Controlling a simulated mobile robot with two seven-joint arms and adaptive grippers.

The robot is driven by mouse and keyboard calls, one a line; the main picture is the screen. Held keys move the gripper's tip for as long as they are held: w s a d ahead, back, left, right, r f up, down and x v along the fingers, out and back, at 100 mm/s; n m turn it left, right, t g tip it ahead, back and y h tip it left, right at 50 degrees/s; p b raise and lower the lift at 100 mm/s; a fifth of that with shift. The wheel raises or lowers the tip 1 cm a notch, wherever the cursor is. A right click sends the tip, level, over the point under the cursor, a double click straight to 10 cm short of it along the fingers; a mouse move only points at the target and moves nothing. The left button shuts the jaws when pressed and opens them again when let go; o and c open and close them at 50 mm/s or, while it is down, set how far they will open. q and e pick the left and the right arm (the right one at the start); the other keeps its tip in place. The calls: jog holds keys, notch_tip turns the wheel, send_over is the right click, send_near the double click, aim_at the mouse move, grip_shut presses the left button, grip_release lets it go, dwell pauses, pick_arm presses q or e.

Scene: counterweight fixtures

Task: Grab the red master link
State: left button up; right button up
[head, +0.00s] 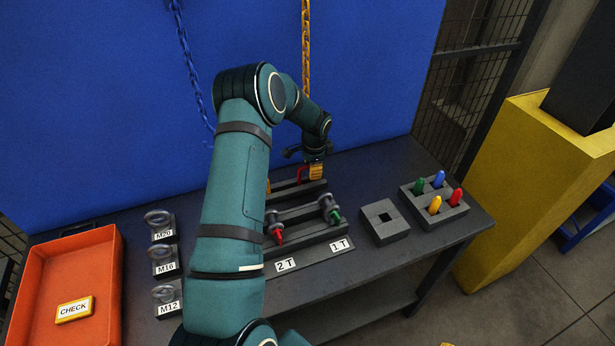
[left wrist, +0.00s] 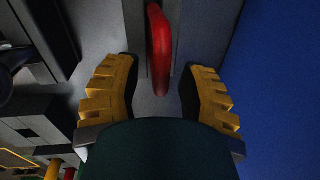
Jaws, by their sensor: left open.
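The red master link (head: 300,174) shows as a small red piece at the back of the table, beside my left gripper (head: 315,172). In the left wrist view the red link (left wrist: 159,45) stands upright over a grey surface, between and ahead of the two yellow fingers. My left gripper (left wrist: 160,75) is open, with a finger on each side of the link and a visible gap to both. My arm and gripper hide part of the link and its holder in the head view. My right gripper is not in view.
A rack with red and green shackles (head: 331,212) stands in front, labelled 2T and 1T. A grey square block (head: 384,222) and a peg holder (head: 452,216) are to the right. An orange tray (head: 112,285) and labelled eye bolts (head: 161,258) are left. A yellow chain (head: 306,60) hangs behind.

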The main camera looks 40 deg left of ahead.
pick_arm(q)
grip_shut()
